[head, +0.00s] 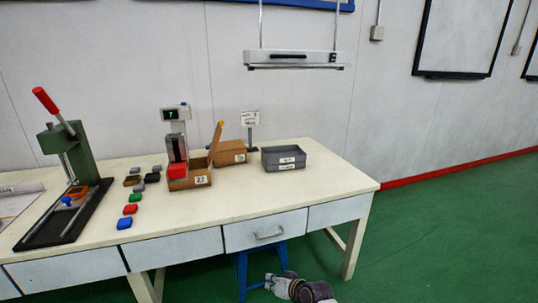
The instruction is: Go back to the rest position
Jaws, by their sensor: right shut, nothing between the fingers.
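My right gripper (272,283) shows at the bottom of the head view, in front of the table (330,170) and below its top. It is shut and empty, with the blue stool (242,272) close on its left. It touches none of the things on the table. My left gripper is out of view.
A green press (84,152) with a red lever stands at the left. Coloured blocks (130,209) lie right of it. An open cardboard box (199,180), a second box (231,158) and a grey bin (293,167) stand mid-table. Green floor is clear at right.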

